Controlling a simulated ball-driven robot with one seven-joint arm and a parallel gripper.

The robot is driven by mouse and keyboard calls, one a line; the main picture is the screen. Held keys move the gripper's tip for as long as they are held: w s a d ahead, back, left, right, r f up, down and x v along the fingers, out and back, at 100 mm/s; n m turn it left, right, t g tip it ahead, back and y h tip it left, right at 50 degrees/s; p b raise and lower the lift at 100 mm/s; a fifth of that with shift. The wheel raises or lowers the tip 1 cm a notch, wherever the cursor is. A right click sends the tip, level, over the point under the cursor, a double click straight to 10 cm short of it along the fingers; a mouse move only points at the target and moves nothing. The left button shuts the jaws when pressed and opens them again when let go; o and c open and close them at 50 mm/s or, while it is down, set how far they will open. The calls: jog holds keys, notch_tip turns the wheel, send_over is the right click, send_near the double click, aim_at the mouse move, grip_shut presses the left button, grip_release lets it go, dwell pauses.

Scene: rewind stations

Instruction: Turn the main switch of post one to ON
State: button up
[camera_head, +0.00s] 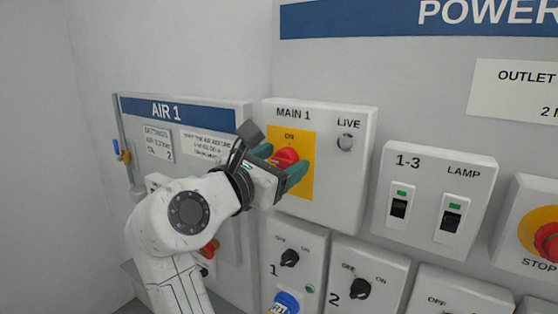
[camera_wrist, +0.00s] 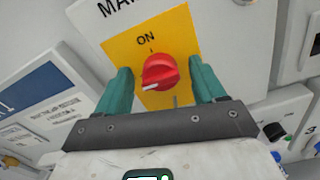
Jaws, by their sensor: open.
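The main switch of post one is a red rotary knob (camera_head: 286,157) on a yellow plate (camera_head: 305,180), on the white box marked MAIN 1. In the wrist view the knob (camera_wrist: 161,71) shows a white mark on its lower left, away from the ON label (camera_wrist: 146,40) above it. My gripper (camera_head: 281,162) is at the knob. Its two teal fingers stand open on either side of the knob in the wrist view (camera_wrist: 158,69), with gaps visible. Whether a finger touches it, I cannot tell. The LIVE lamp (camera_head: 346,142) looks grey and unlit.
Left is the AIR 1 panel (camera_head: 215,113), partly behind my arm. Below are boxes with black knobs, 1 (camera_head: 290,258) and 2 (camera_head: 360,289). Right are the 1-3 and LAMP switches (camera_head: 435,200) and a red STOP button (camera_head: 547,240).

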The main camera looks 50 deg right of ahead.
jog(key=c, duration=1)
jog(key=shift+m, duration=0.3)
jog(key=m+p, duration=0.1)
jog(key=m, duration=0.1)
jog(key=shift+r+m, duration=0.1)
jog(key=shift+m, duration=0.2)
jog(key=m, duration=0.5)
jog(key=shift+s+f+m, duration=0.1)
jog(key=shift+f+m, duration=0.1)
jog(key=shift+m, duration=0.1)
jog(key=m+b, duration=0.1)
jog(key=m, duration=0.3)
jog(key=shift+f+m, duration=0.15)
jog(key=shift+m, duration=0.15)
jog(key=shift+m+b, duration=1.2)
jog(key=shift+m, duration=1)
